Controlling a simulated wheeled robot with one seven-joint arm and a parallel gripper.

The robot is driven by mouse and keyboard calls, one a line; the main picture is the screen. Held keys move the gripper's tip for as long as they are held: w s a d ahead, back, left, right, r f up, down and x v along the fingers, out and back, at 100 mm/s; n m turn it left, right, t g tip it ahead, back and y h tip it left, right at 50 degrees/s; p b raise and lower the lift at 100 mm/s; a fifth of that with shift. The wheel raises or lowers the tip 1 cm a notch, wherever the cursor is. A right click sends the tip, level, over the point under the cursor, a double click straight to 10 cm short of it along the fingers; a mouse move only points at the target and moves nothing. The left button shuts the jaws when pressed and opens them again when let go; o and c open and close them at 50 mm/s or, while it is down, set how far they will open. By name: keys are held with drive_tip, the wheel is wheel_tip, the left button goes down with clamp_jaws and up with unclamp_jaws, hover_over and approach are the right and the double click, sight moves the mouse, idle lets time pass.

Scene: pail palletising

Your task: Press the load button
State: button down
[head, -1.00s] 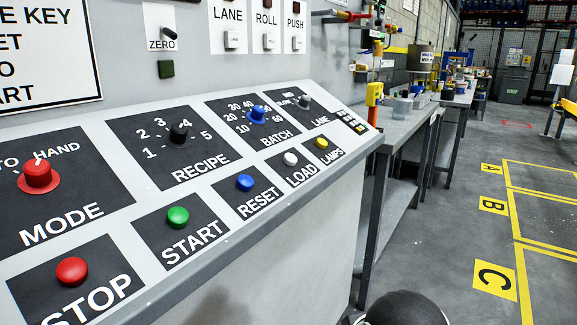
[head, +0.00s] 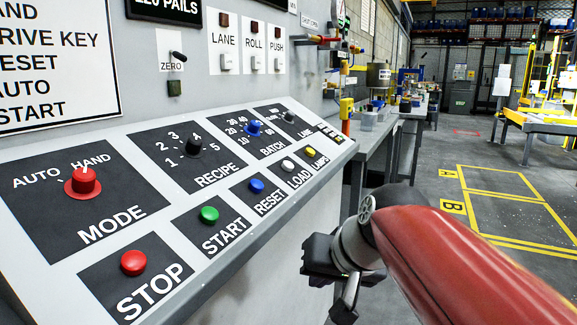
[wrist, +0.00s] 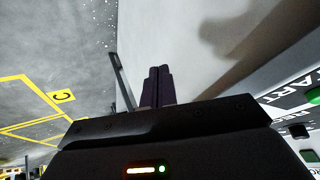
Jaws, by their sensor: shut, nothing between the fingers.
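The white load button (head: 288,165) sits on the sloped control panel (head: 330,160), above its LOAD label, between the blue reset button (head: 256,186) and the yellow lamps button (head: 310,152). My gripper (wrist: 160,70) is shut and empty in the wrist view, its two dark fingers side by side. In the head view, my wrist and gripper body (head: 322,262) are in front of the panel's lower edge, to the right of and below the load button, apart from it. The load button cannot be made out in the wrist view.
The green start button (head: 209,214), red stop button (head: 134,262) and red mode knob (head: 83,180) are on the same panel. A workbench (head: 375,135) stands beyond the panel's right end. Open floor with yellow marked bays (head: 490,205) is at the right.

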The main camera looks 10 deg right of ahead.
sight(288, 166)
drive_tip(key=w+d+r+m+t+y, duration=0.1)
drive_tip(key=w+d+r+t+y, duration=0.1)
drive_tip(key=w+r, duration=0.8)
drive_tip(key=w+d+r+m+t+y, duration=0.1)
drive_tip(key=w+d+r+t+y, duration=0.2)
drive_tip(key=w+r, duration=0.8)
drive_tip(key=w+y, duration=0.1)
drive_tip(key=w, duration=0.1)
drive_tip(key=shift+w+d, duration=0.15)
drive_tip(key=shift+w, duration=0.2)
drive_tip(key=shift+f, duration=0.1)
drive_tip(key=a+f+b, duration=0.1)
drive_tip(key=f, duration=0.1)
drive_tip(key=w+a+f, duration=0.1)
drive_tip(key=f, duration=0.1)
drive_tip(key=w+f+b, duration=0.1)
drive_tip(key=f, duration=0.1)
drive_tip(key=shift+a+f+b, duration=0.2)
drive_tip(key=shift+a+b, duration=0.15)
drive_tip(key=shift+a, duration=0.05)
drive_tip(key=shift+w+a+f+b, duration=0.3)
drive_tip(key=shift+a+f+b, duration=0.1)
drive_tip(key=shift+f+b, duration=0.15)
drive_tip(key=shift+f, duration=0.1)
drive_tip(key=shift+w+a+f+b, duration=0.15)
drive_tip(key=shift+f+b, duration=0.15)
